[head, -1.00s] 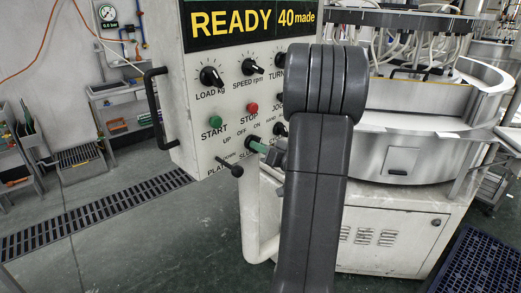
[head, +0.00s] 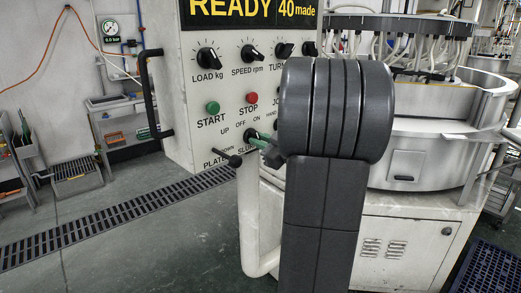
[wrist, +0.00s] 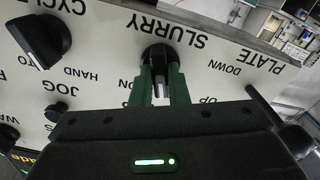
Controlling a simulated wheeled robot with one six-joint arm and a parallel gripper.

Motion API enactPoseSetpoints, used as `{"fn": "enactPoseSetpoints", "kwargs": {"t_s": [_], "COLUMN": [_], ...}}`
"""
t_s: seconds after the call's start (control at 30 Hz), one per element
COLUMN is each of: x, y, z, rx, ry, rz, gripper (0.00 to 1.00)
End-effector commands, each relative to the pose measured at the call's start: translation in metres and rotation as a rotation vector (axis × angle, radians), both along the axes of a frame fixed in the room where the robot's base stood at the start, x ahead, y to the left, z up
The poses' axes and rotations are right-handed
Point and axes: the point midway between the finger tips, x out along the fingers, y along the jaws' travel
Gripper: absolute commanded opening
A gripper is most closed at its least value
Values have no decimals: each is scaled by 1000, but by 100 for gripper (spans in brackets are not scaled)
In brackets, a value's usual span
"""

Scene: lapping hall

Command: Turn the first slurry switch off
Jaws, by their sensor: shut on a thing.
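The slurry switch (wrist: 157,52) is a small black rotary knob on the white control panel, beside the upside-down SLURRY label in the wrist view. My gripper (wrist: 160,74) has its green fingers on either side of the knob, shut on it. In the head view, the switch (head: 250,134) shows as a small dark piece below the OFF and ON labels, and my gripper (head: 262,142) reaches it from the right. My dark arm covers part of the panel there. I cannot tell whether the knob points to OFF or ON.
The PLATE lever (head: 234,161) sticks out close to the left of the switch. The green START button (head: 212,108) and red STOP button (head: 252,98) are above. A black handle (head: 148,95) stands at the panel's left edge. The lapping machine (head: 420,150) is to the right.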

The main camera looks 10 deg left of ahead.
Motion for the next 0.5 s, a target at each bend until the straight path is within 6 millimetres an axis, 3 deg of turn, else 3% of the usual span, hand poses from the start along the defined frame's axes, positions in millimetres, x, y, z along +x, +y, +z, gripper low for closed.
{"fn": "enactPoseSetpoints", "kwargs": {"t_s": [0.5], "x": [0], "y": [0], "z": [-1], "rx": [-90], "ry": [-140], "rz": [1], "gripper": [0]}}
